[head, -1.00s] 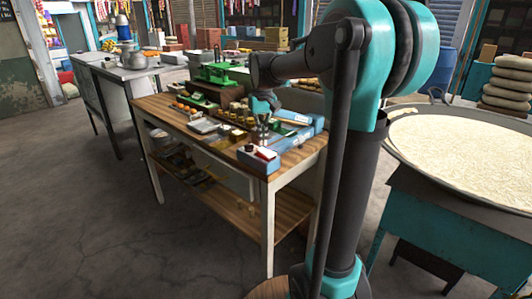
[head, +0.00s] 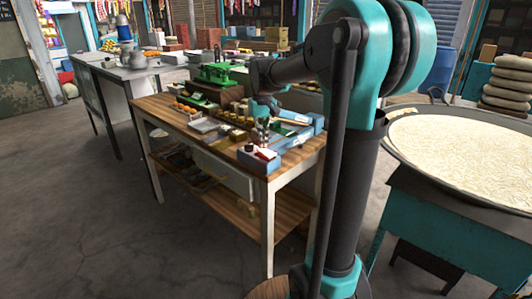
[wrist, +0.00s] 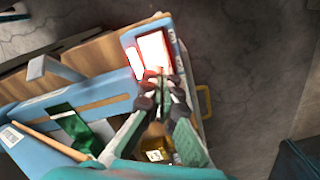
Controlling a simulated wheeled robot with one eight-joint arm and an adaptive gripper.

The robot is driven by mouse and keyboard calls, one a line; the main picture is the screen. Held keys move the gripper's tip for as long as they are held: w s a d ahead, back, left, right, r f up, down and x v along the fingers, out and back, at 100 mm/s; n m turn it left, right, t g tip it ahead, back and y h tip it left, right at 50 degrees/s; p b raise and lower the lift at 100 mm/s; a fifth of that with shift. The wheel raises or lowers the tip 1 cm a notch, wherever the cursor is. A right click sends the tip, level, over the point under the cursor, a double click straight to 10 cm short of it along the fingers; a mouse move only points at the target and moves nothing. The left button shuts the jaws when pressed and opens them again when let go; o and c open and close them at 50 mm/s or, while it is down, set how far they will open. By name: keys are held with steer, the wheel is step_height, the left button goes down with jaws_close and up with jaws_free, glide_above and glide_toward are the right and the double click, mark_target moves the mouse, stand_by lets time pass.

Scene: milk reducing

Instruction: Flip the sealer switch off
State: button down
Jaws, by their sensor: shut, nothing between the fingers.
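The blue sealer (head: 258,166) stands at the near right corner of the wooden table, and its long blue body (head: 306,135) runs back along the table's right side. In the wrist view, its end box (wrist: 128,40) has a bright white top panel with red edges. A small red part (wrist: 150,74), which looks like the switch, is at the panel's lower edge. My gripper (head: 264,143) points down over this end of the sealer. In the wrist view, its fingertips (wrist: 162,82) are together beside the red part. I cannot tell whether they touch it or which way the switch sits.
Small jars, trays and a green scale (head: 215,74) stand on the wooden table (head: 190,127), left of and behind the sealer. A large round pan (head: 465,150) stands to the right. The floor in front of the table is clear.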

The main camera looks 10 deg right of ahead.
steer(key=shift+f, duration=0.6)
stand_by(0.3)
steer(key=shift+r, duration=3.55)
